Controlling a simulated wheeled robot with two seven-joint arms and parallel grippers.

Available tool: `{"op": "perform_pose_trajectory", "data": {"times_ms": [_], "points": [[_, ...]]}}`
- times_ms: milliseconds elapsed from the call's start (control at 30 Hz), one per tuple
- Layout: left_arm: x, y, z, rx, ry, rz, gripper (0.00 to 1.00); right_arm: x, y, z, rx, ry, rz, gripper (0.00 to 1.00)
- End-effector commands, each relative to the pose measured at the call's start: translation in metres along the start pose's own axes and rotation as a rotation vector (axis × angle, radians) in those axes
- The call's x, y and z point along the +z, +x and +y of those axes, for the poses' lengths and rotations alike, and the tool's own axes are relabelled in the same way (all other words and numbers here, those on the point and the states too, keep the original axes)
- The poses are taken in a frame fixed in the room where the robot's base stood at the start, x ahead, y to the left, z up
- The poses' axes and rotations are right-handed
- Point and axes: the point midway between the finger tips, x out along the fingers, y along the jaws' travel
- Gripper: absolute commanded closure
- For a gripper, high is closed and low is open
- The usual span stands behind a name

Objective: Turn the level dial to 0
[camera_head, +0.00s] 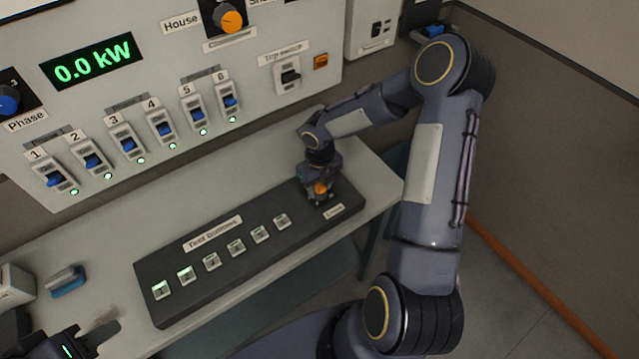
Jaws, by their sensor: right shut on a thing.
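The level dial (321,189) is an orange knob at the right end of the dark console on the bench. A small white label (334,211) sits in front of it, too small to read surely. My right gripper (320,183) comes down from above and is shut on the dial. The fingers hide much of the knob, so its pointer and scale cannot be read. My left gripper (100,337) is at the bottom left corner, partly cut off, away from the dial. Its opening cannot be judged.
The dark console (160,318) carries a row of several lit buttons. The wall panel (235,140) behind has several blue-handled switches, a display (93,61) reading 0.0 kW and an orange House knob (229,18). A blue-and-grey block (67,281) lies on the bench (60,240) at left.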

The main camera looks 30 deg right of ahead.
Motion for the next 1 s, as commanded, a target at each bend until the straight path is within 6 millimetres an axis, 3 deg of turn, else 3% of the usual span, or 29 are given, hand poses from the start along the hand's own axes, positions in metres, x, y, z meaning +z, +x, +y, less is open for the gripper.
{"op": "perform_pose_trajectory", "data": {"times_ms": [367,400,533,833,1000], "points": [[0.0,0.0,0.0,0.0,0.0,0.0,0.64,0.001,-0.001,0.0,-0.002,-0.006,-0.004,0.85],[0.0,0.0,0.0,0.0,0.0,0.0,0.64,0.001,-0.001,0.0,-0.002,-0.006,-0.004,0.57],[0.0,0.0,0.0,0.0,0.0,0.0,0.64,0.001,-0.001,0.0,-0.001,-0.005,-0.003,0.41],[0.0,0.0,0.0,0.0,0.0,0.0,0.64,0.001,-0.002,0.0,-0.001,-0.004,-0.002,0.41],[0.001,0.003,-0.001,0.0,0.0,0.0,0.64,0.001,-0.021,-0.001,-0.002,-0.003,-0.005,0.41]]}}
